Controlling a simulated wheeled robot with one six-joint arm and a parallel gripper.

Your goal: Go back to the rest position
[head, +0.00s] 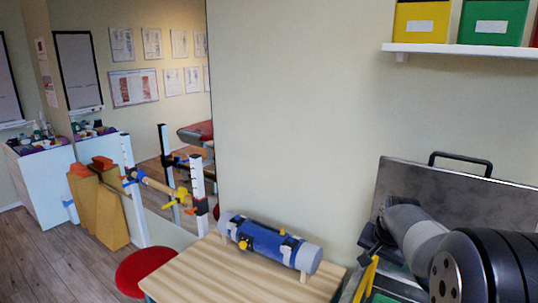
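My arm comes in at the lower right, with a black joint and a grey link. Dark parts at its far end, likely my gripper (374,240), show in front of an open case with a grey lid (440,190) and black handle. The fingertips cannot be made out, so I cannot tell whether they are open or hold anything. A blue cylinder with grey ends, dark straps and a yellow knob (265,242) lies on the wooden table (190,277), left of my arm.
A shelf (460,49) with yellow and green boxes is at the upper right. A red round stool (140,270) stands left of the table. Wooden wedges (105,210) and a white cabinet (42,180) are at the left. Bare floor (45,270) shows at the lower left.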

